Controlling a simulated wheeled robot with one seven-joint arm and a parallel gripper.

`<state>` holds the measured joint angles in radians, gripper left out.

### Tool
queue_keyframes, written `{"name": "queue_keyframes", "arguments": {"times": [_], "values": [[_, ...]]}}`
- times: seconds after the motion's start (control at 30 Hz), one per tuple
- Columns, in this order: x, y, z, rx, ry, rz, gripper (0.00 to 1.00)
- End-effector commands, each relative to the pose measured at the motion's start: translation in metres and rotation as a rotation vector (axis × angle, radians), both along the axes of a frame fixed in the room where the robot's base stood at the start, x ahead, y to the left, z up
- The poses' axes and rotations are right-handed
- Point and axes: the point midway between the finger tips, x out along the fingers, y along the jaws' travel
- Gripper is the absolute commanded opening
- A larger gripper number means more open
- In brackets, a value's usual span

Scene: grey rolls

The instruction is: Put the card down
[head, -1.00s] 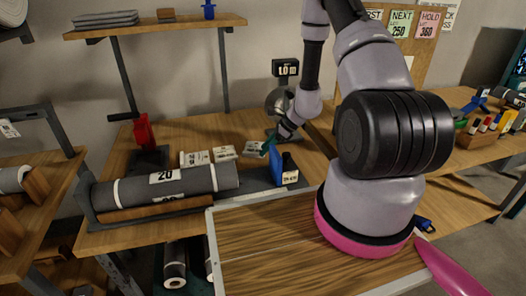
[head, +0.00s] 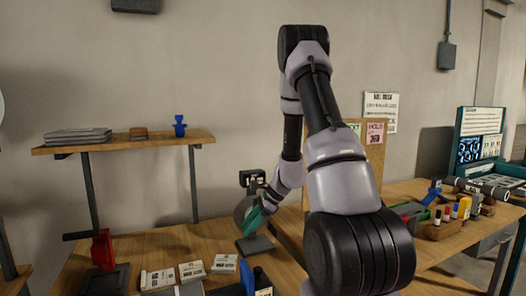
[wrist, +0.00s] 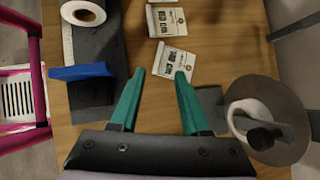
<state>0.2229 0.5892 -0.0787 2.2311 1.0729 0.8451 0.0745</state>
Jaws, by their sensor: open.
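My gripper (head: 257,218) is open, with green fingers, above the back of the workbench in the head view. In the wrist view my gripper (wrist: 160,72) has nothing between its fingers. A pale card (wrist: 173,60) with dark print lies on the wood just beyond the fingertips, partly overlapped by the right tip. A second card (wrist: 166,20) lies farther off. In the head view three such cards lie in a row: left card (head: 158,279), middle card (head: 192,271) and right card (head: 224,264). I cannot tell which one the task means.
A round grey disc device (wrist: 270,122) stands right of the fingers. A red holder (head: 103,250) stands at the bench's left. A shelf (head: 125,142) hangs behind.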

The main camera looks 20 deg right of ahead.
Motion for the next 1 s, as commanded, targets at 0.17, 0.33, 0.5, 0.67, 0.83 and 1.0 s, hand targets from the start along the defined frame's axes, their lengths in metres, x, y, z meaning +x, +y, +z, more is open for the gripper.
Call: {"name": "queue_keyframes", "arguments": {"times": [0.17, 0.33, 0.5, 0.67, 0.83, 1.0], "values": [[-0.013, 0.021, 0.085, -0.083, -0.158, 0.209, 0.46], [-0.039, 0.036, 0.150, -0.182, -0.294, 0.398, 0.46], [-0.074, 0.047, 0.205, -0.304, -0.422, 0.576, 0.46], [-0.111, 0.052, 0.249, -0.436, -0.538, 0.730, 0.46], [-0.152, 0.051, 0.286, -0.598, -0.653, 0.876, 0.46], [-0.190, 0.045, 0.312, -0.765, -0.748, 0.989, 0.46]]}}
